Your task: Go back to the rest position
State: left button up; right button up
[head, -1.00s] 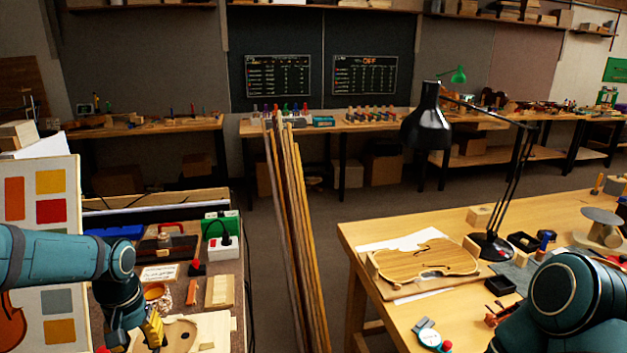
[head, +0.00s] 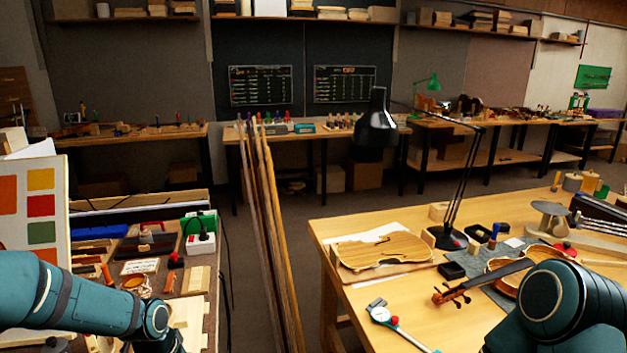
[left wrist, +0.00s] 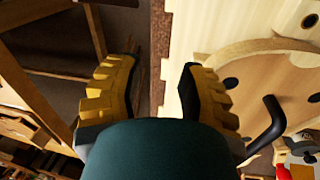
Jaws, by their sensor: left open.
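My left gripper (left wrist: 160,90) is open in the left wrist view, its two yellow-and-black fingers apart with nothing between them. It points down over the edge of the left bench, with a pale wooden board (left wrist: 225,25) and a round wooden piece with dark holes (left wrist: 265,65) beside one finger. In the head view my left arm (head: 80,300) comes in at the lower left, and its gripper is below the picture. My right arm (head: 555,300) covers the lower right; its gripper is not seen.
The left bench (head: 215,275) carries wood blocks, tools and a green-and-white box (head: 199,235). Tall wooden strips (head: 265,240) stand in the gap between benches. The right bench (head: 340,225) holds a violin plate (head: 385,250), a black lamp (head: 376,125), a violin (head: 500,275) and a dial gauge (head: 380,313).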

pick_arm(q)
jog(key=s+d+f+h, duration=0.1)
jog(key=s+d+f, duration=0.4)
jog(key=d+f, duration=0.3)
jog(key=s+d+f+h, duration=0.1)
jog(key=s+d+f, duration=0.5)
jog(key=d+f, duration=0.2)
jog(key=shift+d+m+t, duration=0.3)
jog(key=shift+d+t, duration=0.1)
jog(key=shift+d, duration=0.8)
jog(key=shift+s+a, duration=0.1)
